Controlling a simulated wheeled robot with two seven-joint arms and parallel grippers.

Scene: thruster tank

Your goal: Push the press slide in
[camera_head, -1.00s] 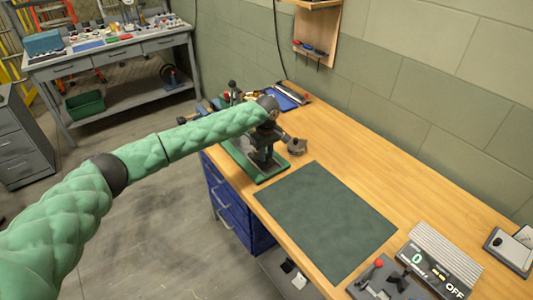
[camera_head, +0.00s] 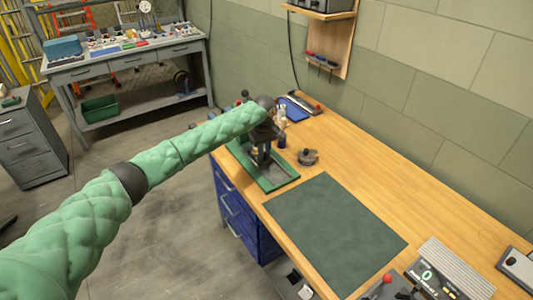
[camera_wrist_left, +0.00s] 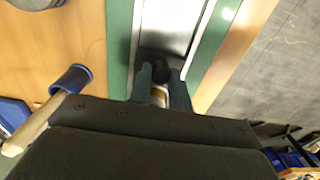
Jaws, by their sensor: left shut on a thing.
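The press with its green base (camera_head: 280,181) stands on the left end of the wooden bench in the head view. My left gripper (camera_head: 262,158) reaches down over it, pointing at its bed. In the left wrist view, a pale metal bed (camera_wrist_left: 168,24) runs between green side strips. The left gripper's two fingers (camera_wrist_left: 160,80) are shut around a dark knob-like part (camera_wrist_left: 161,70) at the near end of the visible bed, which I take to be the press slide's handle. The gripper body hides the rest of the slide. My right gripper is not in view.
A dark green mat (camera_head: 335,232) lies in front of the press, clear of objects. A small round grey part (camera_head: 308,156) sits right of the press. A device with a lit display (camera_head: 440,275) stands at the near right. A blue-ended tool (camera_wrist_left: 70,80) is close beside the gripper.

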